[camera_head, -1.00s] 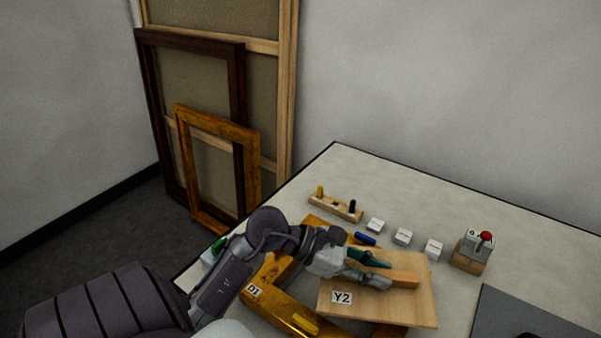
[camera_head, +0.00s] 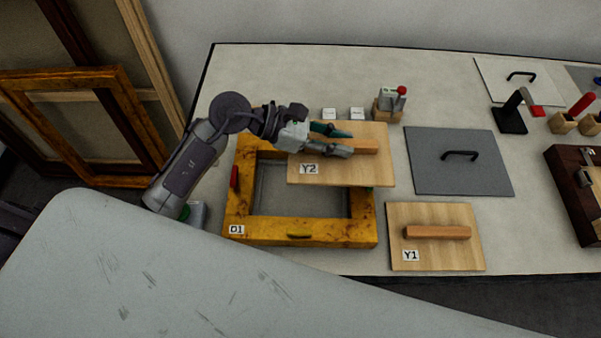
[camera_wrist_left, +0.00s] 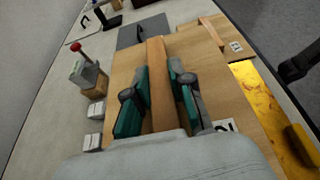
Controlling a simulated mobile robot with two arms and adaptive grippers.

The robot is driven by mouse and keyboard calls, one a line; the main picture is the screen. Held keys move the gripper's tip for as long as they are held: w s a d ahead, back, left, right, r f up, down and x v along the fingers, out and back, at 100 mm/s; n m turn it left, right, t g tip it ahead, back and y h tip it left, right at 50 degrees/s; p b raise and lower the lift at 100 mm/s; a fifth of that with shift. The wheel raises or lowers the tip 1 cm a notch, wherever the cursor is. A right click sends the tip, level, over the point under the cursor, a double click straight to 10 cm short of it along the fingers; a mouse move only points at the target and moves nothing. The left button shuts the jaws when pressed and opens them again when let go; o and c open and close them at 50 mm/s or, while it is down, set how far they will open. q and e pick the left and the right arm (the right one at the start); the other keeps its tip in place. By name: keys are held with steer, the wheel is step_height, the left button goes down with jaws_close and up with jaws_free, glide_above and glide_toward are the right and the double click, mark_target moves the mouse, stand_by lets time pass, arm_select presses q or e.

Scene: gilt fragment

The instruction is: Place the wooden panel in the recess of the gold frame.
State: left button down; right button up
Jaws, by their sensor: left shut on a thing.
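The wooden panel labelled Y2 (camera_head: 335,174) has a wooden bar handle (camera_head: 362,147). My left gripper (camera_head: 342,142) is shut on that handle; the left wrist view shows its two green fingers (camera_wrist_left: 158,90) on either side of the bar. The panel overlaps the upper right part of the gold frame labelled O1 (camera_head: 270,230) and hides part of its rim. The frame's grey recess (camera_head: 300,202) shows to the left of and below the panel. A second wooden panel labelled Y1 (camera_head: 436,255) lies right of the frame. My right gripper is not in view.
A grey panel with a black handle (camera_head: 490,176) lies to the right. A block with a red knob (camera_head: 389,106) stands behind the held panel. A dark wooden case (camera_head: 573,185) is at the far right. Large frames (camera_head: 85,90) lean on the wall at left.

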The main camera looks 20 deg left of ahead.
mark_target(299, 163)
arm_select(q)
steer(key=s+a+f, duration=0.1)
steer(key=a, duration=0.1)
steer(key=s+a+f+p, duration=0.1)
steer(key=s+a, duration=0.1)
steer(key=s+a+f, duration=0.1)
steer(key=a, duration=0.1)
steer(key=shift+s+f+p, duration=0.2)
steer(key=shift+f+p, duration=0.15)
steer(key=shift+s+a+f, duration=0.1)
steer(key=shift+a+f, duration=0.05)
steer(key=shift+f, duration=0.05)
step_height(299, 163, down, 4)
steer(key=shift+a+f+p, duration=0.1)
steer(key=shift+p, duration=0.6)
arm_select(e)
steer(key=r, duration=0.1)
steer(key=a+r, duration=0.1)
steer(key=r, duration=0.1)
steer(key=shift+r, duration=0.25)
arm_select(q)
steer(key=shift+f, duration=0.1)
steer(key=shift+f+b, duration=0.6)
steer(key=shift+b, duration=0.3)
steer(key=c, duration=1)
jaws_free()
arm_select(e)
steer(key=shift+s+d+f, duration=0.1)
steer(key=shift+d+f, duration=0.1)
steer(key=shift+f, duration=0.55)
